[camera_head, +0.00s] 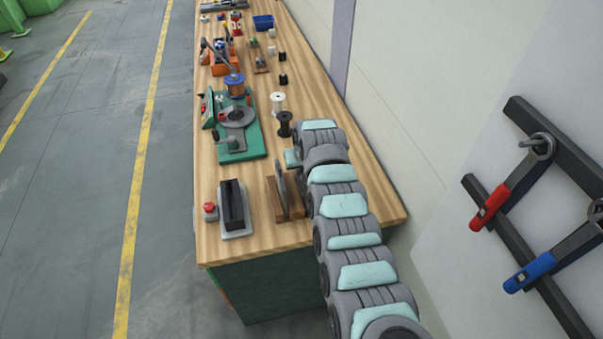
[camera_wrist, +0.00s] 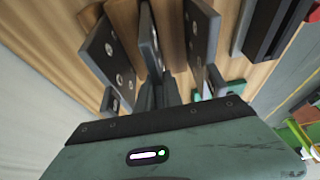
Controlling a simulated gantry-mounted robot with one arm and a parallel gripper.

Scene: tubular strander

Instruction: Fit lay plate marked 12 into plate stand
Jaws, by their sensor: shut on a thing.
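My gripper (camera_wrist: 155,95) is at a wooden rack (camera_head: 272,210) near the front of the bench. In the wrist view its dark fingers are shut on a thin grey lay plate (camera_wrist: 150,38), seen almost edge-on. Two more grey plates with round holes stand upright, one to the left (camera_wrist: 110,52) and one to the right (camera_wrist: 200,30). I cannot read a number on any plate. A black upright block on a pale grey base (camera_head: 240,233), perhaps the plate stand, is left of the rack. My arm hides part of the rack in the head view.
A red button (camera_head: 210,209) sits left of the black block. Behind are a green machine (camera_head: 240,150), a white spool (camera_head: 278,102), a black spool (camera_head: 285,122) and an orange tool box (camera_head: 222,64). Wrenches (camera_head: 510,190) hang on the right wall. The bench's front edge is clear.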

